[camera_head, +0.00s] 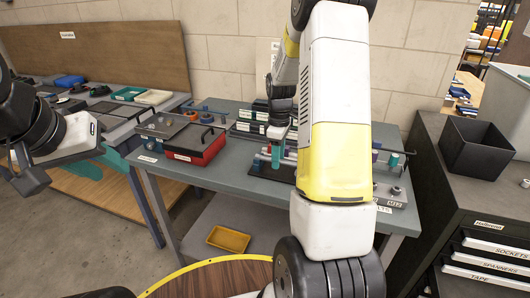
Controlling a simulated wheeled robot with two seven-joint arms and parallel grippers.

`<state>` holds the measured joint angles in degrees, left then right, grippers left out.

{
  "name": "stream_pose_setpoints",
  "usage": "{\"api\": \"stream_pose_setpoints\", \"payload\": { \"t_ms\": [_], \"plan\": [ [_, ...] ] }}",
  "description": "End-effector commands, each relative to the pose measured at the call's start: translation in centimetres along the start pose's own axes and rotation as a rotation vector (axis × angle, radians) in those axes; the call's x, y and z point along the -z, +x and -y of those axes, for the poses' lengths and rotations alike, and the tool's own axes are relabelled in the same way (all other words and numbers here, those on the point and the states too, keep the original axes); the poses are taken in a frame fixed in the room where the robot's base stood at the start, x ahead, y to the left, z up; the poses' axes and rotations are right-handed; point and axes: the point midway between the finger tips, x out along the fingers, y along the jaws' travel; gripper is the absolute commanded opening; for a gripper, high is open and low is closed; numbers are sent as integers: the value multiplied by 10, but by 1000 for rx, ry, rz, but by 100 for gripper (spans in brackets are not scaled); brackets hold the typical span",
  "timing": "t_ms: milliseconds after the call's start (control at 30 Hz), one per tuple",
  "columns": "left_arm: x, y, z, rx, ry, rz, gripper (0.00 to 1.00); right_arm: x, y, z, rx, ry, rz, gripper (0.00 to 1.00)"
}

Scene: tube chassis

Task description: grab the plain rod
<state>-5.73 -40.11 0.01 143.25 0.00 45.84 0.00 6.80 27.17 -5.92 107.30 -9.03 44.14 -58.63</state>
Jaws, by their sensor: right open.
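Pale rods (290,154) lie in a teal-ended holder on the grey-green workbench (222,178), partly behind my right arm. I cannot tell which of them is the plain rod. My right gripper (276,146) points down over the left part of these rods and is open. It is small here, and I cannot tell whether it touches a rod. My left gripper (20,178) is at the left edge, far from the rods, in front of the left bench. Its fingers are dark and partly cut off, and I see nothing held.
A red box (196,148) stands left of the rods, with dark trays behind. A grey block with knobs (391,193) sits at the bench's right end. A black bin (476,148) stands on the drawer cabinet (450,200). A yellow tray (229,239) lies below the bench.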

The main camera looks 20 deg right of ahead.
Motion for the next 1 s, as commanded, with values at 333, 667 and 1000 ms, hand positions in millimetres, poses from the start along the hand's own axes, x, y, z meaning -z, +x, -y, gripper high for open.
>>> {"api": "stream_pose_setpoints", "payload": {
  "t_ms": [333,667,1000],
  "plan": [
    [0,0,0,0,0,0,36,0,0,0,-1,1,0,7],
    [0,0,0,0,0,0,36,0,-1,0,-1,1,-1,0],
    [0,0,0,0,0,0,36,0,-18,-1,-4,1,-3,0]
  ]
}}
